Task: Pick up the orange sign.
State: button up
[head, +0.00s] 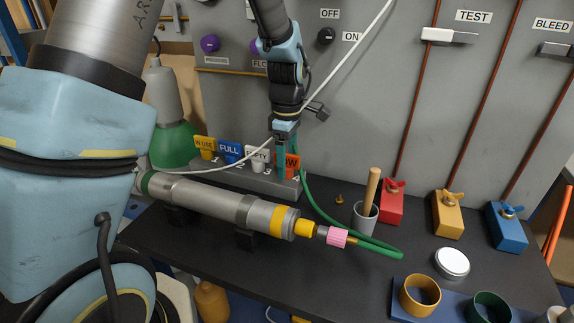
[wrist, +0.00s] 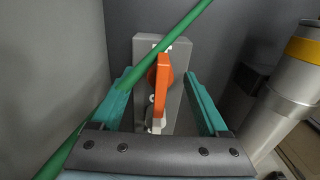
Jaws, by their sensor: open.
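The orange sign (head: 293,163) stands at the right end of a grey holder block (head: 240,179) on the dark table. My gripper (head: 284,174) points down at it, and its teal fingers hide part of the sign's face and lettering. In the wrist view the orange sign (wrist: 161,90) is seen edge-on between the two open fingers of my gripper (wrist: 158,78). A gap shows on each side of the sign, so the fingers do not appear to grip it. The sign's pale base (wrist: 156,125) sits on the block below.
White (head: 258,159), blue (head: 230,152) and yellow (head: 205,146) signs stand left in the same block. A green hose (wrist: 170,42) crosses close by the fingers. A metal cylinder (head: 205,196) lies in front. A grey panel (head: 350,110) rises behind.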

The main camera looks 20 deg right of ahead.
jog(key=shift+f, duration=0.7)
jog(key=shift+c, duration=0.4)
grip_shut()
